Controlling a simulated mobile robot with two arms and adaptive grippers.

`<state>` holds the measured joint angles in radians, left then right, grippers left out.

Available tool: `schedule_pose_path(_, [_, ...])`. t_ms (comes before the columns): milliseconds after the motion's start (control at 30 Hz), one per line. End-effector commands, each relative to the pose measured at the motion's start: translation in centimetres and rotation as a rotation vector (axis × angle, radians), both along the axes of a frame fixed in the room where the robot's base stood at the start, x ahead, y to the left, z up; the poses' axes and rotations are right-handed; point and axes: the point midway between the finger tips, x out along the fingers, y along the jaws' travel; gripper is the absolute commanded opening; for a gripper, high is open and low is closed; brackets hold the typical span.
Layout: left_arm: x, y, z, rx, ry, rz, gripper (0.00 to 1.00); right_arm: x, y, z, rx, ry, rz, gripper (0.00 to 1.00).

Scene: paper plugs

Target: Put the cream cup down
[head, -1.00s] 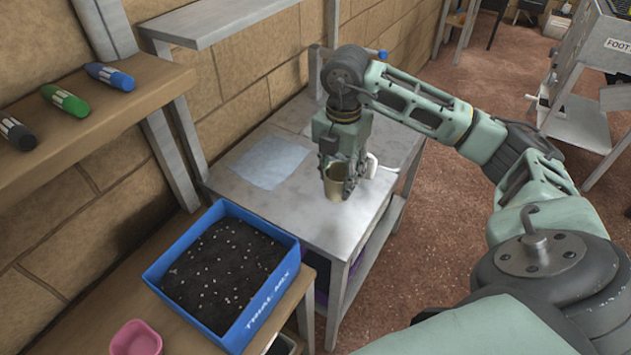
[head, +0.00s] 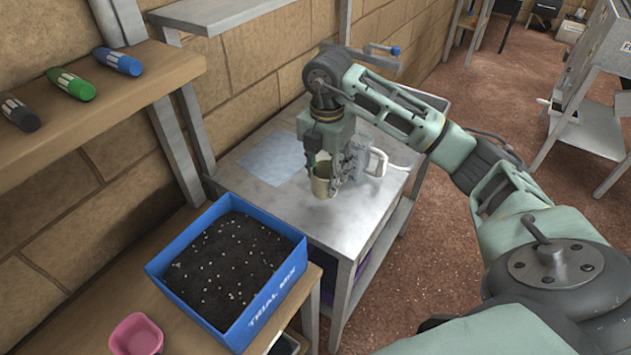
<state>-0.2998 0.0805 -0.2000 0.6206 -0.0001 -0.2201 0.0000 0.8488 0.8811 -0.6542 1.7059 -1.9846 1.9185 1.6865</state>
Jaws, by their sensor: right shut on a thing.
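The cream cup (head: 321,186) is in the head view, at the middle of the grey metal table (head: 318,226). My right gripper (head: 331,176) points down and is shut on the cup, its fingers covering part of the cup's side. The cup looks upright and low over the table top; I cannot tell whether its base touches. My left gripper is not in view.
A pale blue sheet (head: 273,158) lies left of the cup. A white-handled item (head: 378,162) stands close behind my right gripper. A blue box of soil (head: 286,277) and a pink pot (head: 137,335) are nearer. Bare table lies in front of the cup.

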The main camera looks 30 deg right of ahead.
Motion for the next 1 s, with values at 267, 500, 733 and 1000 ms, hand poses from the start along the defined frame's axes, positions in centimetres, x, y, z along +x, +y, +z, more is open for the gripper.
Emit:
schedule_pose_path(267, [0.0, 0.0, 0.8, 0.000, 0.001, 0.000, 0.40, 2.3, 1.2, -1.8, 0.000, 0.001, 0.000, 0.13])
schedule_pose_path(500, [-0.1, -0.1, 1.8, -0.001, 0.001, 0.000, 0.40, 2.2, 1.1, -5.0, -0.001, 0.003, -0.001, 0.13])
schedule_pose_path(733, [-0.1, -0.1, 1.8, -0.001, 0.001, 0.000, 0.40, 2.3, 1.2, -5.6, 0.000, -0.001, 0.000, 0.13])
schedule_pose_path(1000, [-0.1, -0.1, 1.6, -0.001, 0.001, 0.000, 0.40, 2.2, 1.1, -5.9, -0.001, 0.000, 0.000, 0.47])
